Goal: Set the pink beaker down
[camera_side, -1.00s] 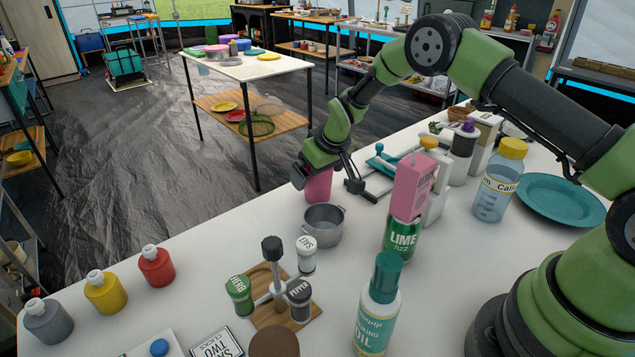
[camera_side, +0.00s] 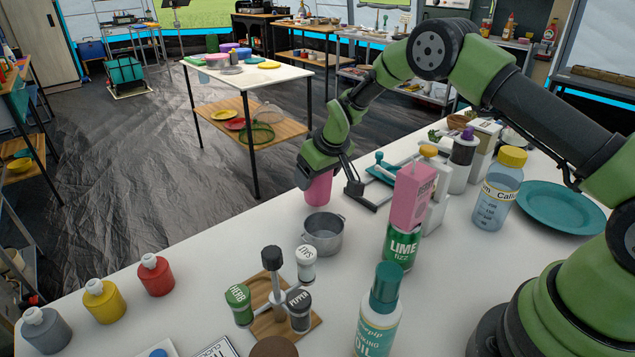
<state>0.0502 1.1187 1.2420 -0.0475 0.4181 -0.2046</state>
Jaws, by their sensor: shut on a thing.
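The pink beaker (camera_side: 318,190) is upright near the far edge of the white counter, just behind a small grey metal pot (camera_side: 323,236). My gripper (camera_side: 322,172) is shut on the beaker from above and covers its upper part. The beaker's base appears at or very near the counter top; I cannot tell whether it touches.
A teal-handled device (camera_side: 378,178) stands close to the right of the beaker. The counter left of the pot is free up to the red bottle (camera_side: 155,275).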

